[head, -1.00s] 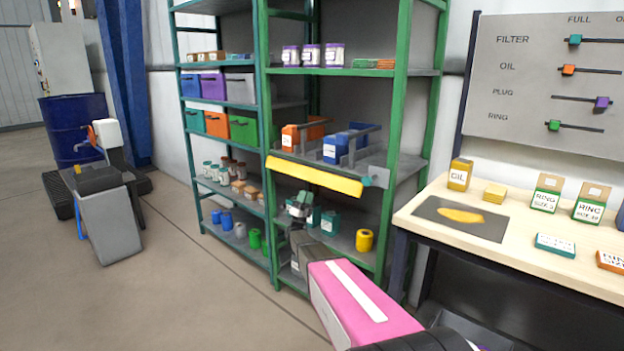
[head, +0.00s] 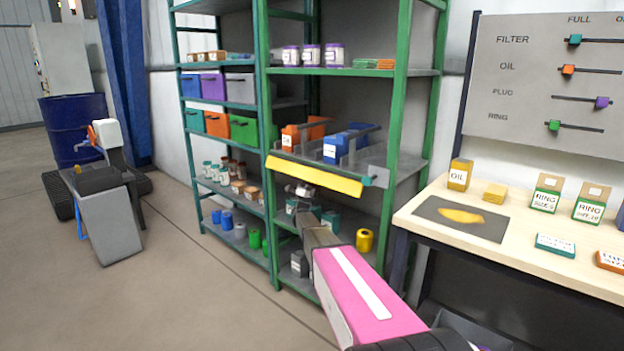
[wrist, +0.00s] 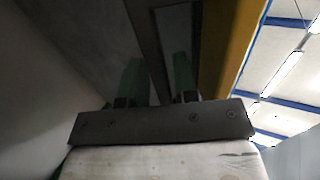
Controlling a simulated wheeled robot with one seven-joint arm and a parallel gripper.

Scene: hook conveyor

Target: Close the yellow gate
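The yellow gate (head: 318,177) is a long bar across the front of the middle shelf in the green rack, sloping down to the right in the head view. A grey block with a teal face (head: 376,177) sits at its right end. My gripper (head: 304,188) is just below the bar, pointing up, its fingertips mostly hidden there. In the wrist view, the two green fingers of my gripper (wrist: 158,82) stand apart with no held object visible between them. A yellow strip, apparently the gate (wrist: 232,45), runs close to their right; contact cannot be told.
Orange boxes (head: 290,138) and blue boxes (head: 336,148) stand in lanes behind the bar. A yellow roll (head: 364,240) and teal containers (head: 330,220) are on the shelf below.

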